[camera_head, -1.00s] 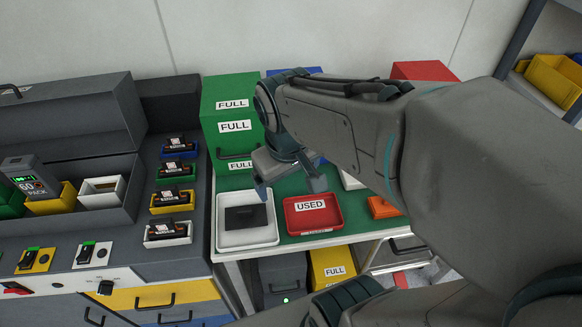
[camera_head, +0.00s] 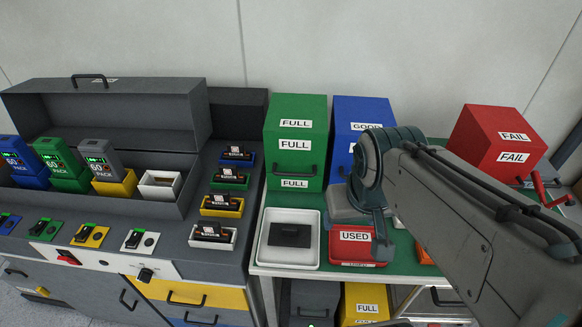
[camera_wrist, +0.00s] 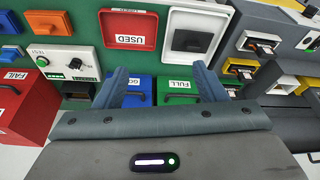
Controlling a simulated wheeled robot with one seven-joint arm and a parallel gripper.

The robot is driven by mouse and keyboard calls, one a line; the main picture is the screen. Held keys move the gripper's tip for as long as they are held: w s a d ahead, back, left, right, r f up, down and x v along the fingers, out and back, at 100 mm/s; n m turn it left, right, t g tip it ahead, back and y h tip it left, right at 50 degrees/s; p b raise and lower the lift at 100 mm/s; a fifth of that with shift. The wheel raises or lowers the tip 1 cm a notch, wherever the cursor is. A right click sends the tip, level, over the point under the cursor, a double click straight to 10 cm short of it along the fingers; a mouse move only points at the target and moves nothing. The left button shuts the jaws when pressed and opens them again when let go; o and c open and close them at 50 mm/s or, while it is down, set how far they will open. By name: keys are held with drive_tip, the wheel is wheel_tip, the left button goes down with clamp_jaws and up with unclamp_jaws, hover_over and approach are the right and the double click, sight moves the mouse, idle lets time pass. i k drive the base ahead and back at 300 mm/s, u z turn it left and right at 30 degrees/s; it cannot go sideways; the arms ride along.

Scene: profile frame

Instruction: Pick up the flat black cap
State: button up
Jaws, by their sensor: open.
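The flat black cap (camera_head: 290,234) lies in a white tray (camera_head: 264,257) on the green-topped bench. In the wrist view, the cap (camera_wrist: 190,40) sits in the white tray at the upper right. My gripper (camera_head: 366,222) is above the bench at the red USED tray, to the right of the cap. In the wrist view, my gripper (camera_wrist: 161,80) has its two blue-grey fingers spread wide with nothing between them. The cap is apart from both fingers.
The red USED tray (camera_head: 345,251) stands right beside the white tray. Green FULL (camera_head: 296,160) and blue GOOD (camera_head: 355,112) boxes stand behind, a red FAIL box (camera_head: 490,160) farther right. A grey charging station (camera_head: 150,230) with several packs is at the left.

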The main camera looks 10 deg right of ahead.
sight(281, 235)
drive_tip(key=k, duration=0.5)
drive_tip(key=u, duration=2.15)
drive_tip(key=i, duration=1.25)
drive_tip(key=z, duration=3.1)
